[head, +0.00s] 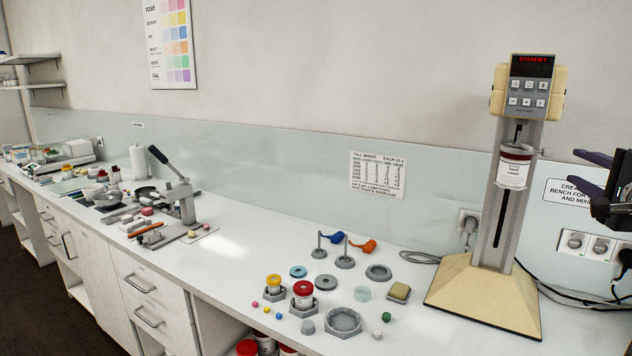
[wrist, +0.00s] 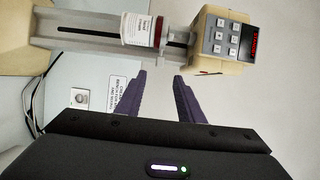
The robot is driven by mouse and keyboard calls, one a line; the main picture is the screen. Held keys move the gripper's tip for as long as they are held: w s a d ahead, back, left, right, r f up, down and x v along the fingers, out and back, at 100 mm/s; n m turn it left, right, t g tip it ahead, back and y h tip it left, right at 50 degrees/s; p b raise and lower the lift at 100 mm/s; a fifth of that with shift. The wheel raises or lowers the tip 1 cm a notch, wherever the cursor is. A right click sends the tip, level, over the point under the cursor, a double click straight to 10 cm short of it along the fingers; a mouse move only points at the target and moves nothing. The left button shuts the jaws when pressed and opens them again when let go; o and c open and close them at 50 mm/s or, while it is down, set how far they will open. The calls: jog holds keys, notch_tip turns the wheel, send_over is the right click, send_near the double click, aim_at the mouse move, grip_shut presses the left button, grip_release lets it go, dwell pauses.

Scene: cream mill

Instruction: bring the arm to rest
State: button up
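My gripper (head: 584,180) is at the right edge of the head view, raised above the bench and to the right of the mill. Its dark purple fingers also show in the wrist view (wrist: 160,78), spread apart with nothing between them, so it is open and empty. The cream mill (head: 528,85) stands upright at the right end of the bench, its display reading STANDBY. A jar with a dark red lid and white label (head: 514,170) sits on the mill's column; it also shows in the wrist view (wrist: 138,30), apart from the fingers. Much of my arm is out of view.
Small jars, rings and coloured caps stand on the bench left of the mill, around a grey holder (head: 343,322). Cables (head: 560,290) and sockets (head: 585,244) are at the right. A lever press (head: 180,195) stands further left.

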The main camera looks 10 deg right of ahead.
jog(key=w+a+f+n+g+y, duration=0.2)
jog(key=a+f+n+y, duration=0.15)
jog(key=a, duration=0.75)
jog(key=w+a+f+n+g+y, duration=0.15)
jog(key=a+f+n, duration=0.3)
jog(key=a, duration=0.65)
jog(key=w+a+f+n+g+y, duration=0.1)
jog(key=a+f+n+y, duration=0.3)
jog(key=a, duration=0.7)
jog(key=s+a+f+n+g, duration=0.2)
jog(key=s+a+f, duration=0.2)
jog(key=a+f, duration=0.15)
jog(key=s+a+f+n+g, duration=0.2)
jog(key=s+a+f, duration=0.2)
jog(key=a, duration=0.3)
jog(key=s+a+f+n+g+h, duration=0.2)
jog(key=s+f+n, duration=0.4)
jog(key=s+f, duration=0.3)
jog(key=shift+s+a, duration=0.8)
jog(key=shift+a, duration=0.05)
jog(key=shift+g, duration=0.25)
